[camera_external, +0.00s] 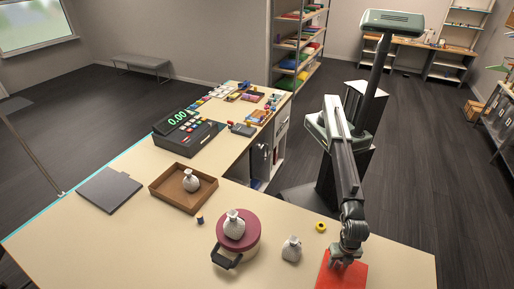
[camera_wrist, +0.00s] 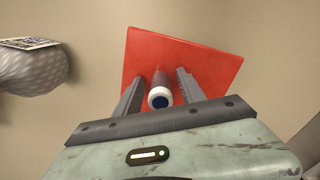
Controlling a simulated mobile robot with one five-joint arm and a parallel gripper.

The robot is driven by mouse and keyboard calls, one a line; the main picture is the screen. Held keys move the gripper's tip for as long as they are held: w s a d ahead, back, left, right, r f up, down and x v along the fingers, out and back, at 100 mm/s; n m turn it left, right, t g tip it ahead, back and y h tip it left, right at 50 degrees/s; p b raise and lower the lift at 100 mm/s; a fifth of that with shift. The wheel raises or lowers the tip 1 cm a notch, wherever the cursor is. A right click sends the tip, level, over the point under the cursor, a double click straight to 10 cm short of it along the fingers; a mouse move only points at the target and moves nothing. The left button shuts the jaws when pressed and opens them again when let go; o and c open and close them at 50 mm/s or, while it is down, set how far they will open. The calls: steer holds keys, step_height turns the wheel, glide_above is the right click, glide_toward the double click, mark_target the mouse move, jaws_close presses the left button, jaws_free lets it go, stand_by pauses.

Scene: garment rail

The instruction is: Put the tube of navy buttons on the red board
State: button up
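The red board (camera_external: 354,276) lies on the cream counter at its near right; it also shows in the wrist view (camera_wrist: 205,65). The tube of navy buttons (camera_wrist: 159,92) is over the red board, with its white-rimmed, dark blue end facing the wrist camera. It appears to stand on the board, though its contact with the board is hard to see. My gripper (camera_wrist: 162,75) is low over the board with one finger on each side of the tube. Narrow gaps show between the fingers and the tube. In the external view the tube is hidden by my gripper (camera_external: 347,263).
Farther left are a brown tray (camera_external: 163,198) with a pouch, a grey folder (camera_external: 109,190) and a cash register (camera_external: 190,138).

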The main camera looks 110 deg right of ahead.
steer(key=shift+r, duration=0.1)
step_height(320, 180, up, 12)
steer(key=p, duration=1.2)
steer(key=shift+r+p, duration=0.2)
steer(key=shift+p, duration=0.1)
steer(key=shift+f, duration=0.15)
steer(key=shift+w, duration=0.1)
steer(key=w+d+m, duration=0.2)
steer(key=w+d, duration=0.4)
steer(key=d, duration=0.5)
steer(key=w+d+m, duration=0.2)
steer(key=w+d, duration=0.3)
steer(key=d, duration=0.5)
steer(key=w+d+m, duration=0.2)
steer(key=w+d, duration=0.4)
steer(key=d, duration=0.5)
steer(key=s+d+m, duration=0.1)
steer(key=d+m, duration=0.3)
steer(key=d, duration=1.7)
steer(key=s+d+m, duration=0.2)
steer(key=d+m, duration=0.2)
steer(key=d, duration=1.7)
steer(key=shift+s, duration=0.25)
